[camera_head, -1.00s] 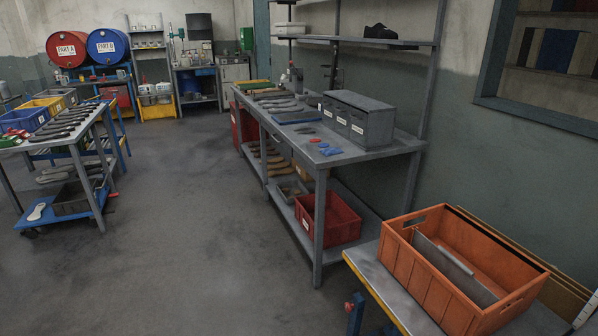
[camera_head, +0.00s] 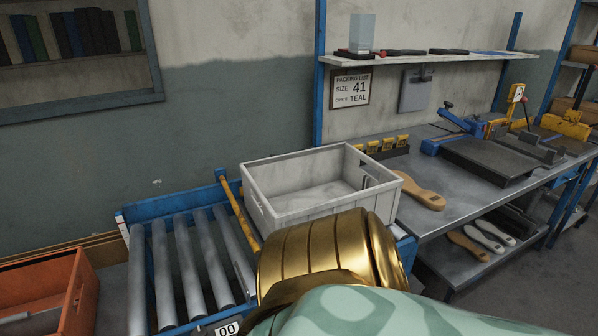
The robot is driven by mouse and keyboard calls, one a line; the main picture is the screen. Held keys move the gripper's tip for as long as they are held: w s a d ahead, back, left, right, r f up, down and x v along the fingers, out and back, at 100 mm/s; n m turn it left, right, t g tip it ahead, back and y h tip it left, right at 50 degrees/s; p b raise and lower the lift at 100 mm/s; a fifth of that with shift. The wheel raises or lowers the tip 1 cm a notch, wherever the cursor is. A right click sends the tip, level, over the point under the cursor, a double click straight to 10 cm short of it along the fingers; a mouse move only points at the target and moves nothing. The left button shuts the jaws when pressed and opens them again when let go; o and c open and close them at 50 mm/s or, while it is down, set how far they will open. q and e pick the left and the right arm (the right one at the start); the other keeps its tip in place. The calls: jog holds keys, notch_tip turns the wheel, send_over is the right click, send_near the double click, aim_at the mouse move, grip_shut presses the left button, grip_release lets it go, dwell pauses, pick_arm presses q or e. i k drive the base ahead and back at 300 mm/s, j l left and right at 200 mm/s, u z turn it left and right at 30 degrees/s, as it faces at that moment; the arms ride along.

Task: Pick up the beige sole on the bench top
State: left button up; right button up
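A beige-tan sole (camera_head: 421,192) lies on the grey bench top (camera_head: 455,203), just right of the grey-white crate. It has a small dark mark or hole in it. The crate's corner stands close to its left end, and I cannot tell whether they touch. A gold and teal part of my own arm fills the bottom middle of the view, in front of the crate. Neither of my grippers is in view.
The open grey-white crate (camera_head: 273,209) stands by a roller conveyor (camera_head: 184,267). An orange crate (camera_head: 85,295) is at far left. Yellow blocks (camera_head: 387,146) and a blue-and-grey fixture (camera_head: 488,160) stand on the bench. More soles (camera_head: 468,250) lie on the shelf below.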

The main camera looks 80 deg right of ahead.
aim_at(430, 199)
jog(key=z, duration=3.5)
